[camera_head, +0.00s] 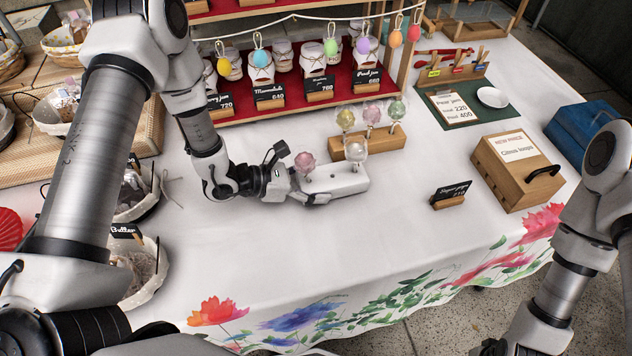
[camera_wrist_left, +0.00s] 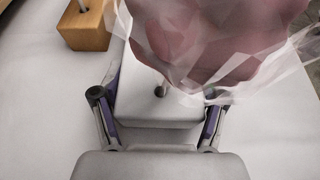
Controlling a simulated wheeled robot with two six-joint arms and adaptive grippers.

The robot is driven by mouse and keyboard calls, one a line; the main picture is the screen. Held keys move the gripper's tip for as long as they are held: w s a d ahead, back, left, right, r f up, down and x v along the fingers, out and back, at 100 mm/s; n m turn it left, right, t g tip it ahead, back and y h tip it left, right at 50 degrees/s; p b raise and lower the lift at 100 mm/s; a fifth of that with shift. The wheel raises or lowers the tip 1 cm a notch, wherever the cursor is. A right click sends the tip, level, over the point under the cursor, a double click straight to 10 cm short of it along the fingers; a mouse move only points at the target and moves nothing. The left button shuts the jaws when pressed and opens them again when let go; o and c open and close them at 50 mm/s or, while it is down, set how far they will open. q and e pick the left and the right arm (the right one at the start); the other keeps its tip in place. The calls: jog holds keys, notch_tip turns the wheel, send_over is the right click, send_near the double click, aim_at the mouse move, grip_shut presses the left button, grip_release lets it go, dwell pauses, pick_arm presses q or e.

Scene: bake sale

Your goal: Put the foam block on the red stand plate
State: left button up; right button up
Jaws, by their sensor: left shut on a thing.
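The white foam block (camera_head: 336,181) is in the middle of the white table. A pink wrapped lollipop (camera_head: 305,162) and a clear one (camera_head: 355,152) stand in it. My left gripper (camera_head: 310,190) is shut on the block's left end. In the left wrist view, the block (camera_wrist_left: 155,108) sits between the two fingers, and the pink lollipop hides part of it. I cannot tell whether the block touches the table. The red stand plate (camera_head: 300,91) is the red-covered shelf behind, with jars and price signs on it. My right gripper is out of the picture.
A wooden block (camera_head: 372,143) with several lollipops stands just behind the foam block. A small black sign (camera_head: 450,194) and a wooden box (camera_head: 517,172) are to the right. Baskets (camera_head: 145,272) line the left. Hanging coloured eggs (camera_head: 330,47) cross above the red shelf. The front middle of the table is clear.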

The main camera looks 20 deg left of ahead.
pick_arm(q)
jog(key=shift+w+f, duration=0.1)
jog(key=shift+f, duration=0.35)
jog(key=o, duration=1.2)
jog(key=shift+c, duration=0.2)
